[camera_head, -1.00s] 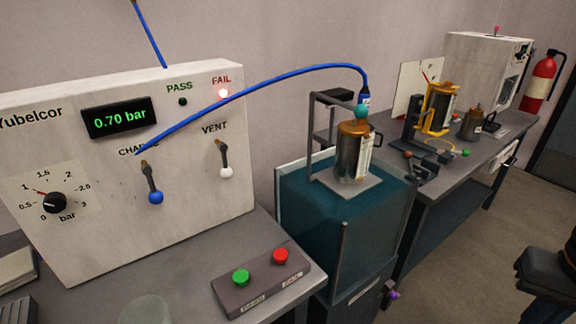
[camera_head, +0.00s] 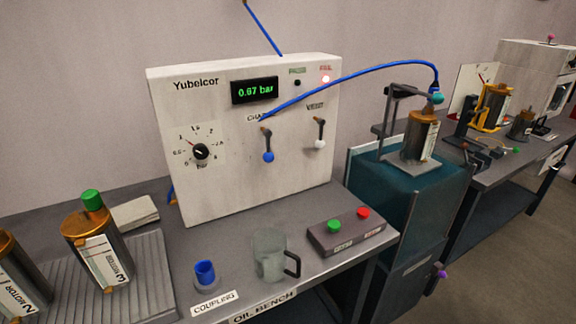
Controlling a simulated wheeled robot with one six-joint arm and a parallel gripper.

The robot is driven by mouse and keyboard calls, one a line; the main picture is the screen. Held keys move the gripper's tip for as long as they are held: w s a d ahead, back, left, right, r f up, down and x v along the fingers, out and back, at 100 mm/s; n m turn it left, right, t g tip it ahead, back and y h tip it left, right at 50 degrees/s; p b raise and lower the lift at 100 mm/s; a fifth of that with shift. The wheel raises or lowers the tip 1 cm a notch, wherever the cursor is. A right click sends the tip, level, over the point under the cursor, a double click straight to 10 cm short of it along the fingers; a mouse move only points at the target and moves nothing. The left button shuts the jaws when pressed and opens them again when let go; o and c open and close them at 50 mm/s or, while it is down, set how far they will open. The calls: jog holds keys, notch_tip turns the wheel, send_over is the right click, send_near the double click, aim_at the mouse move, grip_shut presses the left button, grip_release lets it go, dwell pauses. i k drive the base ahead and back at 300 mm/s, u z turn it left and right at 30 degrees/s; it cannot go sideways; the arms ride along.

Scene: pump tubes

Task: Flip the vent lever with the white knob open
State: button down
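The vent lever (camera_head: 321,128) is a dark lever with a white knob (camera_head: 320,144), under the VENT label on the right of the Yubelcor panel (camera_head: 240,188). It hangs down from its pivot, knob at the bottom. The charge lever (camera_head: 267,142) with a blue knob (camera_head: 268,157) hangs down to its left. The green display (camera_head: 255,92) shows a low bar value; its middle digit is blurred. The red FAIL lamp (camera_head: 326,79) is lit and the PASS lamp (camera_head: 297,83) is dark. My gripper is not in view.
A blue hose (camera_head: 350,75) arches from the panel to a clamped motor (camera_head: 421,136) on the teal tank. The bench before the panel holds a glass mug (camera_head: 270,257), a blue coupling cup (camera_head: 204,272), a button box (camera_head: 345,238) and motors (camera_head: 96,240) at left.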

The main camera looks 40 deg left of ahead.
aim_at(319, 143)
jog(key=k, duration=0.55)
jog(key=u, duration=1.4)
jog(key=k, duration=1.3)
jog(key=u, duration=0.55)
jog(key=i, duration=1.4)
jog(key=z, duration=0.95)
jog(key=i, duration=0.35)
jog(key=z, duration=0.3)
